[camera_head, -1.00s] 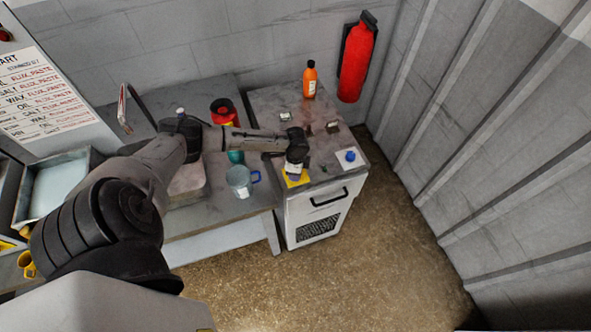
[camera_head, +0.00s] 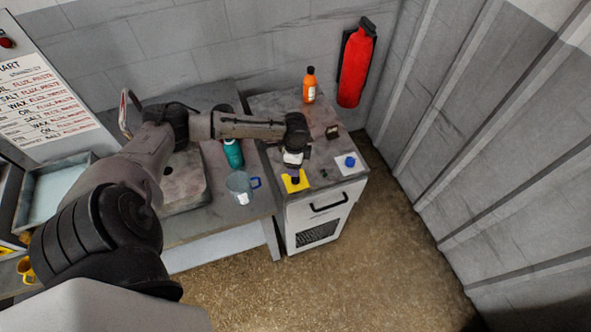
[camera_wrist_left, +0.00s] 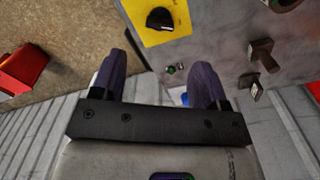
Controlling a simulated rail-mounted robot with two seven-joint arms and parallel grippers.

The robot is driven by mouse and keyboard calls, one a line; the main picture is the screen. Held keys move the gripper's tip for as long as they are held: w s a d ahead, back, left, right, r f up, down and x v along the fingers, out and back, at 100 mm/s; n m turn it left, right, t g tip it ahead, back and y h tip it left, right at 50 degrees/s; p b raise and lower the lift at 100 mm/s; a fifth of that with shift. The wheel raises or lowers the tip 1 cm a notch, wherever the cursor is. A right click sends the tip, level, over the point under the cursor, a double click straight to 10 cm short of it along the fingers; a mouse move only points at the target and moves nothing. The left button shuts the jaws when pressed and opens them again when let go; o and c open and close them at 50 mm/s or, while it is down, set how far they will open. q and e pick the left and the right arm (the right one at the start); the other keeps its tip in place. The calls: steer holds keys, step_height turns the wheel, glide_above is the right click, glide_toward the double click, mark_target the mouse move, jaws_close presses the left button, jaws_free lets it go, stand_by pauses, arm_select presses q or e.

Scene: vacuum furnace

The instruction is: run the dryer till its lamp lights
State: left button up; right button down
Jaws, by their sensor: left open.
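The dryer seems to be the pale cabinet (camera_head: 340,207) with a black front handle and a vent grille. A yellow plate (camera_head: 303,184) lies on its top near the front left edge. In the left wrist view the yellow plate (camera_wrist_left: 179,28) carries a black knob (camera_wrist_left: 160,19). A small greenish round part (camera_wrist_left: 171,69), perhaps a lamp, sits beside the plate; I cannot tell whether it is lit. My left gripper (camera_head: 294,172) is above the cabinet top near the yellow plate. In the wrist view its fingers (camera_wrist_left: 155,82) are apart and empty, with the knob beyond them. My right gripper is out of view.
A white plate with a blue knob (camera_head: 350,161) and a small brown lever part (camera_head: 332,131) are on the cabinet top. An orange bottle (camera_head: 310,88) stands behind. A glass mug (camera_head: 239,186) and teal bottle (camera_head: 233,153) stand on the left bench. A red extinguisher (camera_head: 357,66) hangs on the wall.

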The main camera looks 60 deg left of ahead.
arm_select(q)
steer(key=shift+r, duration=2.55)
